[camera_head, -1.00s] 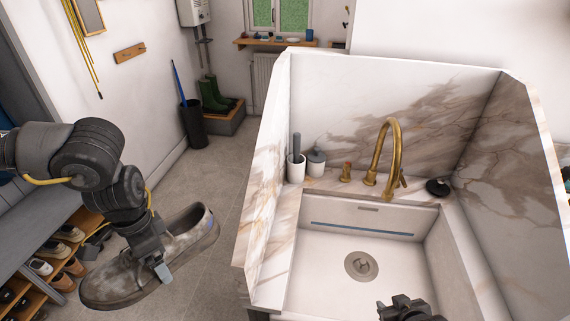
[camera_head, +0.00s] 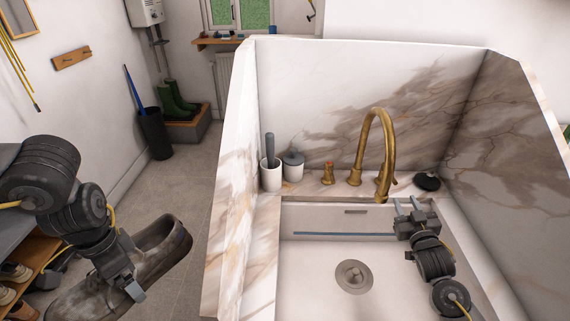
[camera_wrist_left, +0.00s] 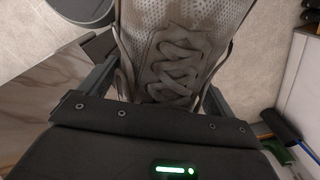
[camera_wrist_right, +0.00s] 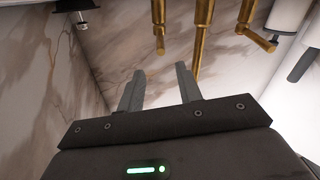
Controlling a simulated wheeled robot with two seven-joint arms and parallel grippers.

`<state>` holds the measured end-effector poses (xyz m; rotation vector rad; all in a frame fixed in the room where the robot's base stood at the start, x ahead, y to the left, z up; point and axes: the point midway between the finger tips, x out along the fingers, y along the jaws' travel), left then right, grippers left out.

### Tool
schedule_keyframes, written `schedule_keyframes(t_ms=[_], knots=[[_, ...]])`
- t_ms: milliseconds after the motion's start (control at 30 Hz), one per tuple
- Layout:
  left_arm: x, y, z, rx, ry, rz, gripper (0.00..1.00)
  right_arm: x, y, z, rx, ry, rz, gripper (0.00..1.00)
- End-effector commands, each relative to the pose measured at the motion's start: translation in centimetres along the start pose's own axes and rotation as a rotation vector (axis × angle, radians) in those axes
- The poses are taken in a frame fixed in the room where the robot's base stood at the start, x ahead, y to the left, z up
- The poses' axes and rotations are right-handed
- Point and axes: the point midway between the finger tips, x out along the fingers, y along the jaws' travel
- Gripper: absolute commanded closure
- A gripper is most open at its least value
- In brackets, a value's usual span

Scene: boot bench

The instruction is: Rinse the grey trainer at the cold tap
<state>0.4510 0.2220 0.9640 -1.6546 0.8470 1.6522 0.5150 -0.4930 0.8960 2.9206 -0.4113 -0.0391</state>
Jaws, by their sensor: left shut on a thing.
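The grey trainer (camera_head: 166,254), dirty and laced, hangs left of the sink, outside it. My left gripper (camera_head: 128,274) is shut on it; its laces show between the fingers in the left wrist view (camera_wrist_left: 180,55). The brass tap (camera_head: 375,135) has a tall curved spout at the back of the sink. A short red-marked brass knob (camera_head: 328,173) stands to its left, and a lever is partly hidden behind the spout. My right gripper (camera_head: 406,202) is open and empty, over the basin just right of the spout. Its spread fingers point toward the brass fittings in the right wrist view (camera_wrist_right: 160,80).
The sink basin (camera_head: 315,270) is empty, with a drain (camera_head: 353,277). Tall marble walls (camera_head: 232,180) close its left, back and right sides. A brush holder (camera_head: 270,174), a lidded pot (camera_head: 293,165) and a black object (camera_head: 427,181) stand on the ledge.

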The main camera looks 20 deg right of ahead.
Motion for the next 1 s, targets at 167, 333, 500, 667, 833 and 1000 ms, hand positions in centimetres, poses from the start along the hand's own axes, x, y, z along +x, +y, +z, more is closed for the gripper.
schedule_keyframes(t_ms=[167, 333, 500, 667, 833, 1000], knots=[[-0.5, 0.0, 0.1, -0.001, 0.001, -0.001, 0.46, 2.9, 0.0, -0.3, 0.0, 0.003, 0.001, 0.65], [-0.8, 0.0, -0.1, 0.001, 0.001, 0.0, 0.46, 6.3, 0.1, -0.3, -0.001, 0.002, 0.001, 0.65], [-1.0, 0.0, -0.1, 0.002, 0.001, 0.0, 0.46, 9.1, 0.2, -0.2, -0.002, 0.0, 0.002, 0.65], [-1.1, 0.0, -0.1, 0.003, 0.001, 0.0, 0.46, 10.7, 0.2, -0.1, -0.001, -0.001, 0.003, 0.65], [-1.2, 0.0, -0.1, 0.003, 0.001, 0.0, 0.46, 11.3, 0.2, 0.0, -0.001, -0.001, 0.002, 0.65], [-1.1, 0.0, -0.1, 0.003, 0.001, 0.0, 0.46, 11.4, 0.1, 0.0, -0.001, -0.001, 0.002, 0.65]])
